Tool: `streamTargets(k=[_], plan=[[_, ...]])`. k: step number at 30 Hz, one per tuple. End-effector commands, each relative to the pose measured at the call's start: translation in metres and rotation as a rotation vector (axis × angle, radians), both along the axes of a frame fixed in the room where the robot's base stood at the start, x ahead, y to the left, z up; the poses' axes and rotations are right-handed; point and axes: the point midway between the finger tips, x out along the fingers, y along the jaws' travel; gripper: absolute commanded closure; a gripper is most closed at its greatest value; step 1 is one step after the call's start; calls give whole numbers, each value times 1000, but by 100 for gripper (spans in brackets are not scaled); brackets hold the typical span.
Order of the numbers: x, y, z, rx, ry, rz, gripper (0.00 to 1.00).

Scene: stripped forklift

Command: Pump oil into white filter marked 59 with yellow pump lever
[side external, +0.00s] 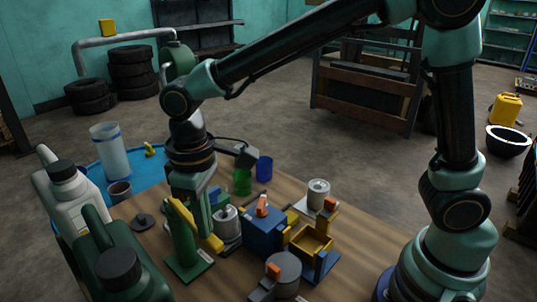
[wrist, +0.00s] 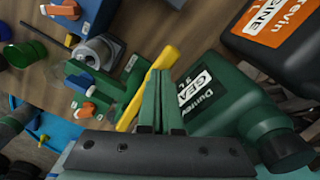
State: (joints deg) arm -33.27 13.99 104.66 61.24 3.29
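The yellow pump lever (side external: 207,230) slants down along a green pump stand (side external: 190,265) on the wooden table. In the wrist view the lever (wrist: 166,58) passes behind my green fingers. My gripper (side external: 208,203) is just above and beside the lever; its fingers (wrist: 161,80) lie together with only a thin gap in the wrist view. I cannot tell whether they touch the lever. A pale cylindrical filter (side external: 227,218) stands right of the pump and also shows in the wrist view (wrist: 92,53). Another white filter (side external: 318,190) stands further right. No number is readable on either.
A white jug (side external: 70,200) and a green oil bottle (side external: 125,265) crowd the left. A blue tray (side external: 150,172) holds a clear cylinder. A blue block (side external: 262,235), a yellow box (side external: 311,243) and a grey can (side external: 284,270) stand right of the pump.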

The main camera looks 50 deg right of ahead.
Motion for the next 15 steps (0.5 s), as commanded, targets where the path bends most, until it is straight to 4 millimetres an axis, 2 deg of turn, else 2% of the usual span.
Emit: streamTargets(k=[15], plan=[[0, 0, 41, 0, 1, 0, 100]])
